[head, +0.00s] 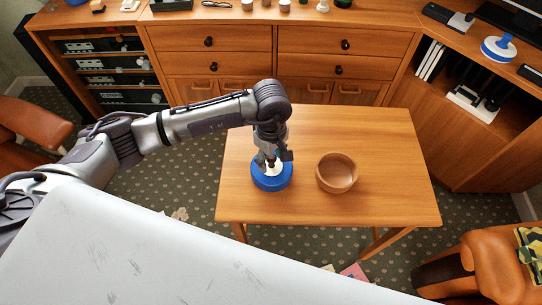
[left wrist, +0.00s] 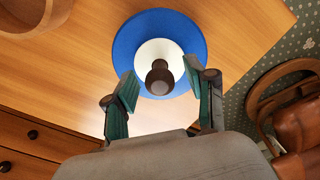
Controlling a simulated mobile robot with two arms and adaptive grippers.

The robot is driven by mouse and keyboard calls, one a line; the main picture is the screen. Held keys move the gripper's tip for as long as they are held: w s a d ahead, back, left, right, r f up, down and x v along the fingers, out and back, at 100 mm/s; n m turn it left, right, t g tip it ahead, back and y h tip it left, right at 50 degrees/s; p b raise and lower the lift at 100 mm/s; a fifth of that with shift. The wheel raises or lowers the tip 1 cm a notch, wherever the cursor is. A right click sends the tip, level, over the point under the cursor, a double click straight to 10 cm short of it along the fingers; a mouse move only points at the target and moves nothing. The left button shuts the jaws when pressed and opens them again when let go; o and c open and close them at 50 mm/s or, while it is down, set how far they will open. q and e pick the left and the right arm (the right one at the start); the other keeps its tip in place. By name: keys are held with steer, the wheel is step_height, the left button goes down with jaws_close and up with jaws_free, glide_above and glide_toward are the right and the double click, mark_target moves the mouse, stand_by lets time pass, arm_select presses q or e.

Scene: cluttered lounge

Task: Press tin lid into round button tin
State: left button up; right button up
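A round blue tin (head: 271,182) stands on the left part of the low wooden table. On its top is a white disc with a dark brown knob. In the left wrist view the blue rim (left wrist: 134,40) surrounds the white disc (left wrist: 150,50), and the knob (left wrist: 158,80) is near the middle. I cannot tell how far the disc is seated. My left gripper (head: 271,157) points down just above the tin. In the left wrist view its fingers (left wrist: 160,72) are apart, one each side of the knob, with visible gaps. My right gripper is not in view.
A wooden bowl (head: 337,173) stands right of the tin on the table (head: 390,150). A wooden drawer cabinet (head: 300,50) is behind. Another blue and white round item (head: 498,49) lies on the right cabinet. The table's right part is clear. A brown armchair (head: 485,265) is at lower right.

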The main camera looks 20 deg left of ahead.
mark_target(271, 156)
arm_select(q)
step_height(271, 156, up, 8)
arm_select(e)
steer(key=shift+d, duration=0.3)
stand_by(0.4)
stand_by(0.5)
